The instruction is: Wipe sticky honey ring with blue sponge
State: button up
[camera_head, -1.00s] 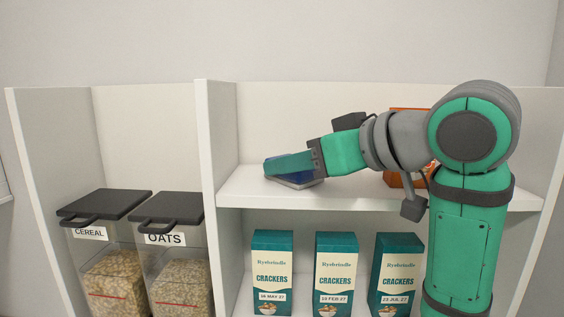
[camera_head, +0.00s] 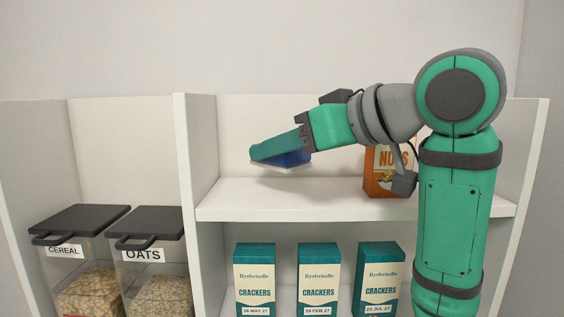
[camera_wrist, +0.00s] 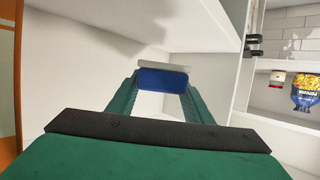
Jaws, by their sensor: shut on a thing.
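A blue sponge (camera_head: 290,159) with a pale underside is between the fingers of my gripper (camera_head: 262,153). In the head view it is held above the upper shelf, with a visible gap below it. The wrist view shows the blue sponge (camera_wrist: 163,80) between the two green fingertips (camera_wrist: 162,84), with its pale layer on the far side. My gripper is shut on it. I see no honey ring on the visible part of the shelf (camera_head: 300,200).
An orange nuts box (camera_head: 385,180) stands on the upper shelf, partly behind my arm. Several cracker boxes (camera_head: 319,280) stand on the shelf below. Cereal (camera_head: 82,240) and oats (camera_head: 145,245) bins are at left, beyond a white divider (camera_head: 183,190). The shelf's left part is clear.

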jog(key=shift+r, duration=0.8)
jog(key=shift+r, duration=1.55)
jog(key=shift+w+d, duration=0.1)
